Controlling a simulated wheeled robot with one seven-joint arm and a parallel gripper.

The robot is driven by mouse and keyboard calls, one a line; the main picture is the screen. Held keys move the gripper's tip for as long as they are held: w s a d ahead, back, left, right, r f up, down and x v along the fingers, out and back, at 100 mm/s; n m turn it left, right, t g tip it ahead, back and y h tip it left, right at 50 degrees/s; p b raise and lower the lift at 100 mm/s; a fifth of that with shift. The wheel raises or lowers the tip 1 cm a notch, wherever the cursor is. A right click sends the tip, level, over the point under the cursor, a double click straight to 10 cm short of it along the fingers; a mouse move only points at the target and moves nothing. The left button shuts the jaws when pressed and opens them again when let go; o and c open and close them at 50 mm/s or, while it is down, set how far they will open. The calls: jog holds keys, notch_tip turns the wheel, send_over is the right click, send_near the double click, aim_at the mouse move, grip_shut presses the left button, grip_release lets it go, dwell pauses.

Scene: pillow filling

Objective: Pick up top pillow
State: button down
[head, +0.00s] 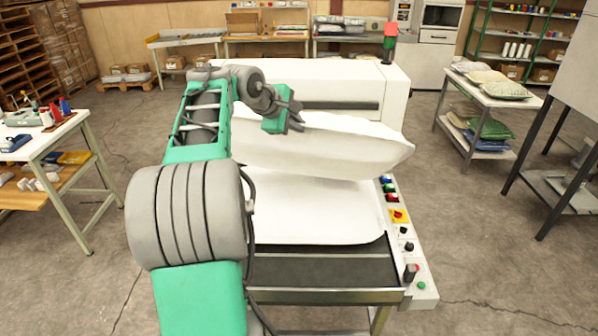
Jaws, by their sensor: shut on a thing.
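A white pillow (320,150) hangs tilted from my gripper (297,118), which is shut on its upper left edge. A second white item, a pillow by its look (312,212), lies flat below it on the dark conveyor bed (320,268) of the white machine. A gap shows between the two at the right; at the left my arm hides where they meet. The fingertips are small and partly hidden by the held pillow's edge.
The machine's white housing (300,80) stands behind the held pillow. A control panel with buttons (400,232) runs along the right side. A side table (480,85) with pillows is at the right, and a workbench (60,140) is at the left.

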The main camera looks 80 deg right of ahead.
notch_tip(320, 180, up, 12)
jog(key=shift+r, duration=0.2)
dwell(0.4)
